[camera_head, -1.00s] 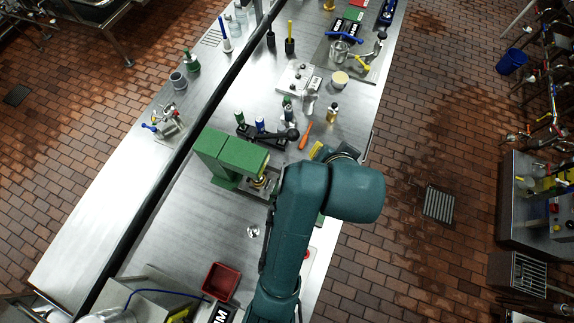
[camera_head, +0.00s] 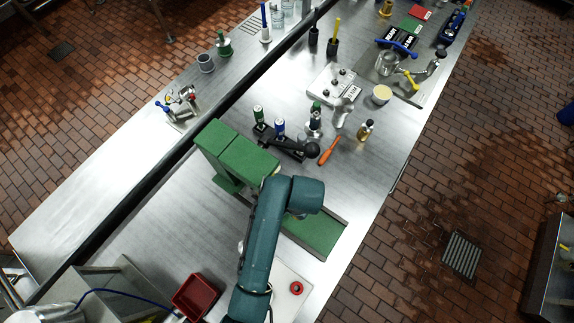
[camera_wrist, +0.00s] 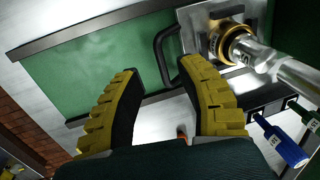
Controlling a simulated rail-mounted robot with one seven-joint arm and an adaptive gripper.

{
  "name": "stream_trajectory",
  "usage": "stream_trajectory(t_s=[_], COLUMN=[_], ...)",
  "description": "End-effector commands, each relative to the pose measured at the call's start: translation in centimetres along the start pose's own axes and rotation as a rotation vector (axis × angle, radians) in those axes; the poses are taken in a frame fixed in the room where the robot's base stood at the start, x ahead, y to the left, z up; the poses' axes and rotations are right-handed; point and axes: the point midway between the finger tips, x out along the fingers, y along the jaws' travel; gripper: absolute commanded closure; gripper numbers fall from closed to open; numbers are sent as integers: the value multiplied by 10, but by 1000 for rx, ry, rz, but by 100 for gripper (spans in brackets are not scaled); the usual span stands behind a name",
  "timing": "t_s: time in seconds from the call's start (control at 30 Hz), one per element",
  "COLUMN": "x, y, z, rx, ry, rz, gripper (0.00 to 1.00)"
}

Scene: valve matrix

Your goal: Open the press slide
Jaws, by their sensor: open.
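The green press (camera_head: 236,150) stands mid-bench in the head view. Its long green bed with dark side rails (camera_head: 318,232) runs to the lower right, partly under my arm. In the wrist view the green bed (camera_wrist: 85,60) fills the upper left. The slide's grey plate (camera_wrist: 197,20) carries a brass ring and metal cylinder (camera_wrist: 232,45). A black bracket handle (camera_wrist: 158,52) sticks out from the plate. My gripper (camera_wrist: 161,72) is open, its yellow fingertips on either side of the handle in the picture. I cannot tell whether they touch it. My arm hides the gripper in the head view.
A red bin (camera_head: 196,297) and a red button (camera_head: 296,288) are at the front.

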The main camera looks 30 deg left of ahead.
Motion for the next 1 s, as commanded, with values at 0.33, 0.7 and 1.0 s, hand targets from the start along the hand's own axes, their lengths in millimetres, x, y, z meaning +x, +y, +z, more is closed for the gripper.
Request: stream_trajectory(t_s=[0.33,0.7,1.0], x=[46,46,47], y=[0,0,0], z=[0,0,0], rx=[-1,0,0], ry=[2,2,1], rz=[0,0,0], gripper=[62,85,100])
